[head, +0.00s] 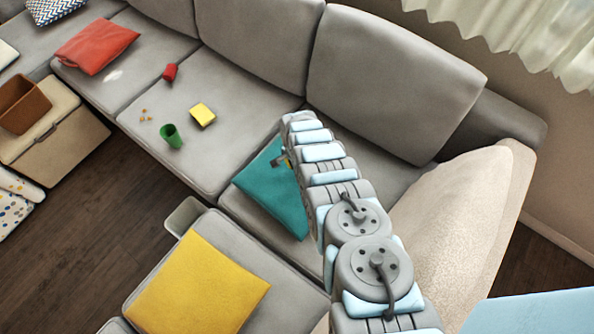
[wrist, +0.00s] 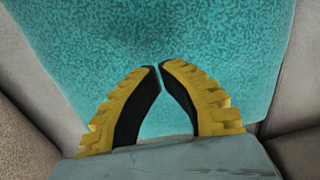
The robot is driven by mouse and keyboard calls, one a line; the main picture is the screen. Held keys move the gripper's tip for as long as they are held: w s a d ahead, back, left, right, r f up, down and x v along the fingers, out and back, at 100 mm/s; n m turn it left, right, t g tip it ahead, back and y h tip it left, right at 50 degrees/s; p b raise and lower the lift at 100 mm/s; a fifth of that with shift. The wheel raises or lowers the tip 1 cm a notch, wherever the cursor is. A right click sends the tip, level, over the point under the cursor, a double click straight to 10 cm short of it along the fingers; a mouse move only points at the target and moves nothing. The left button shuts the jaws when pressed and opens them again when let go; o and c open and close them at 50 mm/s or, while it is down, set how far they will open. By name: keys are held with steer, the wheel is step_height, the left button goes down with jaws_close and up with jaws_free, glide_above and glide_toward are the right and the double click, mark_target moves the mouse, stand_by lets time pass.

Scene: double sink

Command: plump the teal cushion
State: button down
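The teal cushion (head: 270,197) lies on the sofa seat at the middle of the head view, partly hidden behind my arm. In the wrist view the teal cushion (wrist: 210,30) fills most of the picture beyond the fingers. My gripper (wrist: 159,67) has yellow ribbed fingers with black inner pads. Its tips come together with only a sliver between them, in front of the cushion. I see no cushion fabric clearly pinched between them, and cannot tell whether the tips touch it. In the head view my gripper (head: 283,158) is at the cushion's upper right part, mostly hidden by my arm.
A yellow cushion (head: 197,285) lies on the near seat. A green cup (head: 171,135), a yellow block (head: 202,114), a red can-like object (head: 170,72) and crumbs lie on the seat to the left. A red cushion (head: 96,46) is farther left. Backrests (head: 385,80) rise behind.

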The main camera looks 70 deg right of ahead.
steer(key=shift+f+b, duration=1.05)
steer(key=shift+f, duration=0.3)
steer(key=shift+r, duration=0.15)
step_height(320, 180, up, 3)
steer(key=p, duration=0.3)
steer(key=shift+f, duration=0.25)
steer(key=shift+f+b, duration=1.45)
steer(key=shift+r, duration=0.1)
steer(key=shift+r, duration=0.1)
